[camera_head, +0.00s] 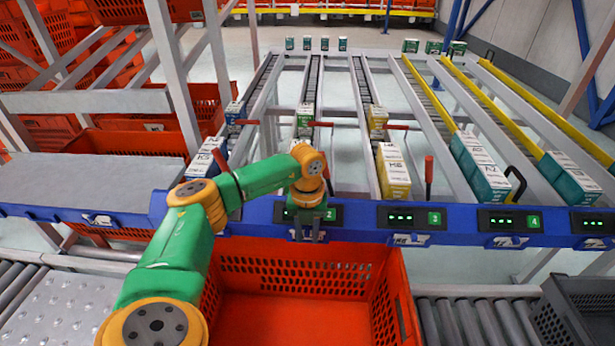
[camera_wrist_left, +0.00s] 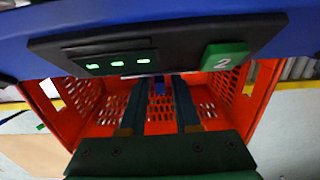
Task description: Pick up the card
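I cannot make out a card for certain in either view. My left gripper (camera_head: 308,237) hangs fingers down in front of the blue rail (camera_head: 360,232), at the display panel numbered 2 (camera_head: 333,214), which it partly covers. In the left wrist view its two fingers (camera_wrist_left: 158,110) are apart, with no held object clear between them. A small blue piece (camera_wrist_left: 159,86) shows between the fingers below the panel; I cannot tell what it is. White-marked tags (camera_head: 408,239) sit under the other panels. My right gripper is not in view.
An empty orange tote (camera_head: 300,308) stands below the left gripper. Sloped lanes behind the rail hold white-and-yellow boxes (camera_head: 392,172), teal boxes (camera_head: 480,168) and others. Red levers (camera_head: 428,178) rise between lanes. A dark grey crate (camera_head: 580,312) is at lower right beside rollers (camera_head: 475,322).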

